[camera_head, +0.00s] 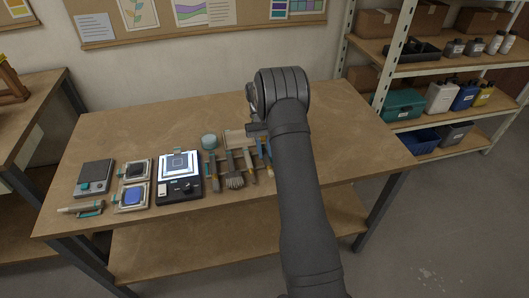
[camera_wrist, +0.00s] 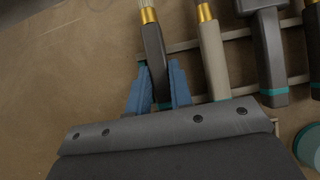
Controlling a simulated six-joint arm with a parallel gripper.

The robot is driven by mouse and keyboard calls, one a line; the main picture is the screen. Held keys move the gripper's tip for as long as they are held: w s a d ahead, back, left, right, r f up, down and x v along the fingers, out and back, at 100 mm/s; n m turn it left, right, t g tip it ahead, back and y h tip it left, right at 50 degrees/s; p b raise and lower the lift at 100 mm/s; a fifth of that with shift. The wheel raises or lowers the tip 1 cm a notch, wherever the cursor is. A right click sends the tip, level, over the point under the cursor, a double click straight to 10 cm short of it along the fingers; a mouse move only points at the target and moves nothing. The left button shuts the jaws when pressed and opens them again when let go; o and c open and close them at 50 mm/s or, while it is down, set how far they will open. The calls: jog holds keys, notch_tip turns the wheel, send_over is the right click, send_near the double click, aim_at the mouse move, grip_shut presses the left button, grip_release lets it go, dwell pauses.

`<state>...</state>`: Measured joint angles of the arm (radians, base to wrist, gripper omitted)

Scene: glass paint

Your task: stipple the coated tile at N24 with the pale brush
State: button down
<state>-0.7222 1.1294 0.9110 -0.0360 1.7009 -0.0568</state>
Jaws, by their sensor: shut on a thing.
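My gripper (camera_wrist: 158,88) has its two blue fingers closed around the dark handle of a brush (camera_wrist: 154,48). This brush has a gold ferrule and pale bristles, cut off by the top edge of the wrist view. In the head view my arm covers most of the gripper and the held brush. A bluish square tile (camera_head: 180,163) sits on a white lit panel of a dark device (camera_head: 181,188). No N24 label is readable.
Other tools (camera_head: 233,176) lie left of my arm. A teal-topped jar (camera_head: 209,142) stands behind them. Farther left are a tray with a blue pad (camera_head: 133,197), a dark-padded tray (camera_head: 135,170), a grey scale-like box (camera_head: 95,174) and a pen-like tool (camera_head: 80,209). The table's right side is clear.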

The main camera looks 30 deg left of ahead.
jog(key=shift+r, duration=3.05)
jog(key=shift+w+d, duration=0.1)
jog(key=w+d+r+m+g+y, duration=0.15)
jog(key=w+d+m, duration=0.25)
jog(key=d, duration=0.7)
jog(key=w+d+r+m+y, duration=0.1)
jog(key=w+d+m+y, duration=0.15)
jog(key=d, duration=0.85)
jog(key=w+d+r+m+g+y, duration=0.15)
jog(key=w+d+m, duration=0.25)
jog(key=d, duration=0.8)
jog(key=s+d+f, duration=0.2)
jog(key=s+f, duration=0.1)
jog(key=f, duration=0.4)
jog(key=s+d+f+n+t, duration=0.1)
jog(key=s+f, duration=0.3)
jog(key=f, duration=0.4)
jog(key=shift+d+h, duration=0.35)
jog(key=shift+d, duration=0.4)
jog(key=shift+n, duration=0.25)
